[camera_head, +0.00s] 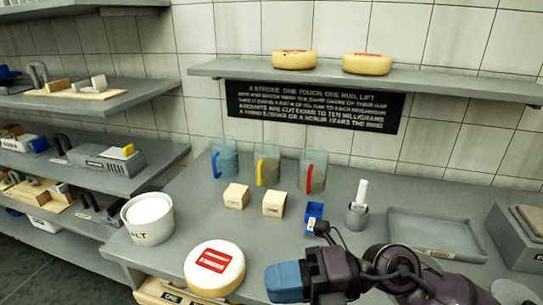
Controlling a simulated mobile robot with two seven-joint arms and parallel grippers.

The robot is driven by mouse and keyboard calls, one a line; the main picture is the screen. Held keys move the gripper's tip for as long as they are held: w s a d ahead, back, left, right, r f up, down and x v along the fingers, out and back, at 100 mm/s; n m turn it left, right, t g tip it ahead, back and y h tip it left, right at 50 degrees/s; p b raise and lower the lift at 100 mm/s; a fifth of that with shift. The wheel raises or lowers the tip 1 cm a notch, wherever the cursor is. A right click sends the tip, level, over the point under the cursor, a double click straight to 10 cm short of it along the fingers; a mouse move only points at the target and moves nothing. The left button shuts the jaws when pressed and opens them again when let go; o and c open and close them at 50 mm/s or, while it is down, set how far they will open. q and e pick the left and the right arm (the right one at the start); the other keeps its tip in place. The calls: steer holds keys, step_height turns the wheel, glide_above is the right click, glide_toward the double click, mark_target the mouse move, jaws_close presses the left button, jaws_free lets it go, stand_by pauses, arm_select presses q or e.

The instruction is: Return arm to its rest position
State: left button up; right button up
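My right arm comes in from the bottom right, dark purple. My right gripper (288,282) is at the bottom middle, low over the front of the counter (400,205). My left gripper is not in view.
A white tub (148,218) stands left of the wheel. Behind are three jugs (267,165), two small wooden blocks (236,196), a blue item (314,213), a white-handled tool (358,205) and a grey tray (432,228). Two cheese wheels (294,60) sit on the wall shelf (450,86).

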steer(key=w+d+r+m+t+y, duration=0.1)
steer(key=w+d+r+m+t, duration=0.25)
steer(key=m+t, duration=0.45)
steer(key=w+d+r+m+t+y, duration=0.1)
steer(key=w+d+r+m+t, duration=0.2)
steer(key=m+t, duration=0.45)
steer(key=w+d+f+m+t+h, duration=0.1)
steer(key=d+f+m+t+h, duration=0.55)
steer(key=d+m+h, duration=0.75)
steer(key=s+d+f+m+g+h, duration=0.3)
steer(key=f+m+g+h, duration=0.1)
steer(key=f, duration=0.2)
steer(key=s+d+f+m+g+h, duration=0.2)
steer(key=s+f+m+g+h, duration=0.15)
steer(key=f, duration=0.25)
steer(key=s+f+m+g+y, duration=0.2)
steer(key=s+f+g, duration=0.75)
steer(key=s, duration=0.45)
steer(key=w+f+n+t, duration=0.1)
steer(key=w+f+t, duration=0.6)
steer(key=f, duration=0.3)
steer(key=shift+w+d+f+t, duration=0.15)
steer(key=shift+w+d+t, duration=0.2)
steer(key=shift+t, duration=0.15)
